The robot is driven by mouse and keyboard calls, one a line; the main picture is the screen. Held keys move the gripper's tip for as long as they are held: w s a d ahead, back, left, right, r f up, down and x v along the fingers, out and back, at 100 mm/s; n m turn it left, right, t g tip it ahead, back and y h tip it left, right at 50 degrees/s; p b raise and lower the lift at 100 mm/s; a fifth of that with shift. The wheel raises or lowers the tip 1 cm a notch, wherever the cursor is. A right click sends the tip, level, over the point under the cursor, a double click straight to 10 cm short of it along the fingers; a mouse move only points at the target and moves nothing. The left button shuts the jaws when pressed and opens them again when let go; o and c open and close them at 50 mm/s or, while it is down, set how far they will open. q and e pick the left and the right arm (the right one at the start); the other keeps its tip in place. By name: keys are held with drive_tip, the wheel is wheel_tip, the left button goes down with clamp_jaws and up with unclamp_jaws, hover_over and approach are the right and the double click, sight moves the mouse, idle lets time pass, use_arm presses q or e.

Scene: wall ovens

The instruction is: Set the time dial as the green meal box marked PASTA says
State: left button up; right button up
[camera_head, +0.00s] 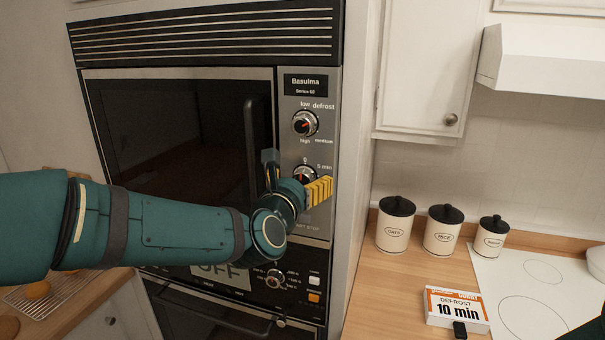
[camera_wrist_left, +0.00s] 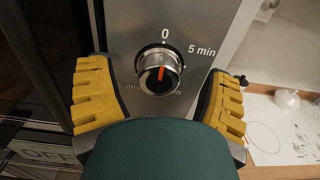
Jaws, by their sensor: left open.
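The time dial (camera_head: 304,175) is a round black and silver knob on the oven's control panel, below the power dial (camera_head: 305,123). In the left wrist view the time dial (camera_wrist_left: 160,73) has its red mark upright, toward the 0 above it; 5 min is printed at its upper right. My left gripper (camera_head: 295,178) is open in front of the dial, its yellow-padded fingers on either side of it. In the left wrist view a gap shows between each finger and the knob. No green box marked PASTA shows.
An orange and white box (camera_head: 457,308) reading DEFROST 10 min lies on the counter at right. Three cream canisters with black lids, one marked RICE (camera_head: 442,236), stand behind it. A white cooktop (camera_head: 540,283) is beside them. The dark oven door (camera_head: 180,140) is left of the panel.

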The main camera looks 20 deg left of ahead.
use_arm(q)
drive_tip(key=shift+w, duration=0.7)
drive_tip(key=c, duration=1.3)
drive_tip(key=shift+o, duration=0.2)
